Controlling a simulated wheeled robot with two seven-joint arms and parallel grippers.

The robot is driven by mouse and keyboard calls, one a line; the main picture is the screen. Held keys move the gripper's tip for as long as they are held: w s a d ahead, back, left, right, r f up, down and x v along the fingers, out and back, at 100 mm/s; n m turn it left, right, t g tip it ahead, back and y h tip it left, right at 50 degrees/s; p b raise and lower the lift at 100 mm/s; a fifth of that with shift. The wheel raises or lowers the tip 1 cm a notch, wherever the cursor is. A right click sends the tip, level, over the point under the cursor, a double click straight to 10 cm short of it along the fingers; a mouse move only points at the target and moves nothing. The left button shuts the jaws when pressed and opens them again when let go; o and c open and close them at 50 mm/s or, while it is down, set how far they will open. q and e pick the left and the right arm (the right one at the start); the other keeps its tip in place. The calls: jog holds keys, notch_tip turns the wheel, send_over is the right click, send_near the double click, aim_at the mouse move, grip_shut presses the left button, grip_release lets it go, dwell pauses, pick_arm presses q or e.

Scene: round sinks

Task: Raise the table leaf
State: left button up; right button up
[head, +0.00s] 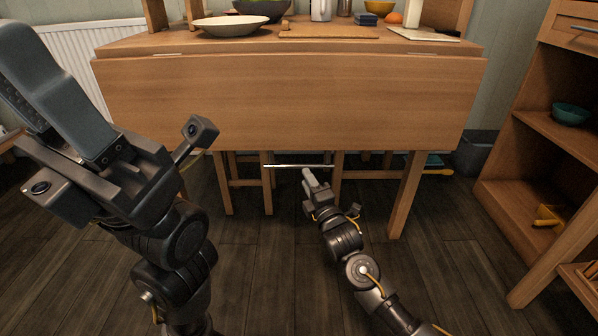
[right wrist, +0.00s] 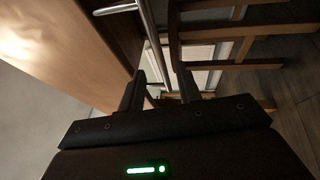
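The table leaf (head: 290,105) is a wide wooden panel that hangs down steeply from the front edge of the table top (head: 250,43). A thin metal bar (head: 285,166) lies level just below the leaf's lower edge. My right gripper (head: 307,174) is under the leaf, close to this bar. In the right wrist view its two fingers (right wrist: 161,78) are apart, with the bar (right wrist: 147,22) ahead of them; I cannot tell whether they touch it. The leaf (right wrist: 75,45) fills the upper left there. My left gripper (head: 60,95) is raised at the left, its finger opening unclear.
A pale bowl (head: 230,25), a board (head: 330,32) and several kitchen items stand on the table top. Wooden legs (head: 405,195) stand beneath. A shelf unit (head: 520,190) is at the right, a radiator (head: 80,65) at the left. The floor in front is clear.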

aim_at(299, 166)
jog(key=b+x, duration=0.3)
jog(key=x, duration=0.3)
jog(key=shift+w+a+r, duration=0.1)
jog(key=shift+w+a, duration=0.05)
jog(key=shift+w, duration=0.25)
grip_shut()
